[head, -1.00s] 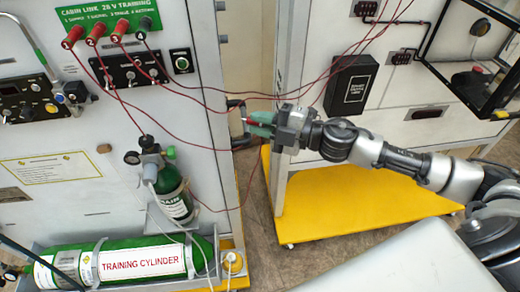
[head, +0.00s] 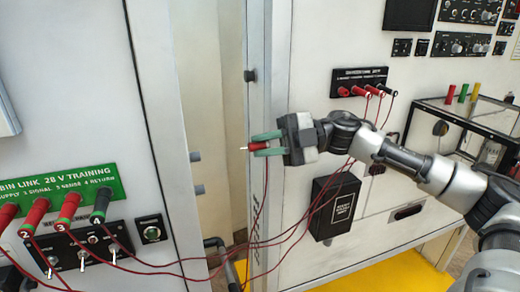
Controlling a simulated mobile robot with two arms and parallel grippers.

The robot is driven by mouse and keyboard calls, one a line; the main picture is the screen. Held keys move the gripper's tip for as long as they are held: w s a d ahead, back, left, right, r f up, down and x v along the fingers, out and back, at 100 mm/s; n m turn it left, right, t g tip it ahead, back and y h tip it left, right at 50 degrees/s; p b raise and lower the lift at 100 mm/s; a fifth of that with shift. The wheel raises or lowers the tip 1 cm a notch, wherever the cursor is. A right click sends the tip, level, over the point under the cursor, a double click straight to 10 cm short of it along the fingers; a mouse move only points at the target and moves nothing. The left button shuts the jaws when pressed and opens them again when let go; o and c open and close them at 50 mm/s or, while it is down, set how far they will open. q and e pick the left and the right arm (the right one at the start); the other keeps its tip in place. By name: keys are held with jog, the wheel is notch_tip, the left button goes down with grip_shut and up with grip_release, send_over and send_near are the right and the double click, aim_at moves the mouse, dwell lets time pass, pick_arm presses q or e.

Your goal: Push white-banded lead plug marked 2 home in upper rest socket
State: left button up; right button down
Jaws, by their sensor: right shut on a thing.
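A red lead plug (head: 255,147) is held in the green fingertips of my right gripper (head: 265,144). Its bare metal pin points left and stands free in the air. Its dark red lead hangs down from it. A white band or number on it is too small to make out. A small black round fitting (head: 250,75) on the cabinet edge is above and apart from the plug. Two grey-blue pegs, an upper one (head: 195,156) and a lower one (head: 198,190), stick out of the left cabinet's edge. I cannot tell which is the upper rest socket. My left gripper is not in view.
A green label panel (head: 70,182) with red and black plugs is at lower left. A black socket strip (head: 362,77) with red and black plugs is on the right cabinet. A gap separates the cabinets.

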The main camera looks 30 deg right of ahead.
aim_at(249, 148)
jog(key=shift+w, duration=0.1)
jog(key=shift+w+a+r+p, duration=0.1)
jog(key=shift+a+p, duration=0.45)
jog(key=shift+p, duration=0.2)
jog(key=p+x, duration=0.3)
jog(key=x, duration=0.1)
jog(key=shift+w+a, duration=0.1)
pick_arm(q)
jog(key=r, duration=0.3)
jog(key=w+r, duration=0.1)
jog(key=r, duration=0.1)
pick_arm(e)
jog(key=shift+a, duration=0.25)
pick_arm(q)
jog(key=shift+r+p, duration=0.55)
jog(key=shift+p, duration=0.25)
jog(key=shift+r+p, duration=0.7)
pick_arm(e)
jog(key=shift+x, duration=0.9)
